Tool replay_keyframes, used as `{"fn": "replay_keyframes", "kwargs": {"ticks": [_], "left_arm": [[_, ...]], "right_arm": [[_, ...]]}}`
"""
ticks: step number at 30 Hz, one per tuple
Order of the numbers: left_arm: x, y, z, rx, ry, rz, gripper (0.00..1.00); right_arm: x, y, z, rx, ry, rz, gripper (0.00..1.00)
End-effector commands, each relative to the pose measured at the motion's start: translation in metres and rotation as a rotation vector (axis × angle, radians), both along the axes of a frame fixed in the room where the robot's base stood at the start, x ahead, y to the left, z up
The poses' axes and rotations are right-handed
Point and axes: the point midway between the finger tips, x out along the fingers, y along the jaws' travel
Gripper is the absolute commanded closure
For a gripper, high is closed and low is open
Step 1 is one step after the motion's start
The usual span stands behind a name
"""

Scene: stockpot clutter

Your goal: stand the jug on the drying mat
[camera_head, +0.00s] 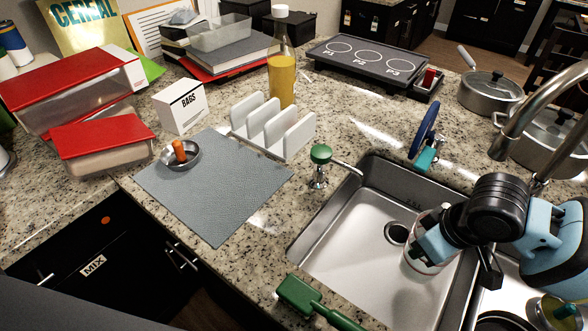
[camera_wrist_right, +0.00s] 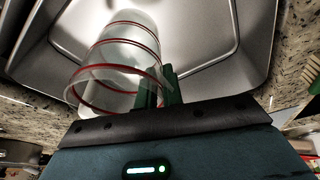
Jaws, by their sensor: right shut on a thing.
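The jug (camera_head: 418,262) is clear with red bands, and my right gripper (camera_head: 432,246) partly hides it. It is in or over the sink basin; its height above the floor is unclear. In the right wrist view the jug (camera_wrist_right: 122,58) lies by the green fingers of my right gripper (camera_wrist_right: 160,88), which is shut on its side. The drying mat (camera_head: 220,205) is grey and flat on the counter left of the sink. A small metal bowl (camera_head: 194,161) with an orange item (camera_head: 179,150) sits at its far left part. My left gripper is not in view.
A white rack (camera_head: 285,140) stands at the mat's far edge. A green-topped dispenser (camera_head: 320,154) stands between mat and sink (camera_head: 345,260). A green-handled tool (camera_head: 300,297) lies at the sink's front left. The mat's middle and front are clear.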

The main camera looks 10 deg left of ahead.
Motion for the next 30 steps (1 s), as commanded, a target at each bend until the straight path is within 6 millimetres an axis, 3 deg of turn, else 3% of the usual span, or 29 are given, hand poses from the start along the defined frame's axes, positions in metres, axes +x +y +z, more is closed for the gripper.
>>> {"fn": "replay_keyframes", "kwargs": {"ticks": [9, 15, 30], "left_arm": [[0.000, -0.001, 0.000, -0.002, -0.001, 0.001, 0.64], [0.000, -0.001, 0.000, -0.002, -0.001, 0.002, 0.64], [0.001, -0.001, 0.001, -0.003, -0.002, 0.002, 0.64]], "right_arm": [[0.031, -0.027, 0.043, 0.001, -0.006, -0.500, 1.00], [0.040, -0.037, 0.059, 0.002, -0.003, -0.698, 1.00], [0.042, -0.041, 0.065, 0.001, -0.003, -0.761, 1.00]]}}
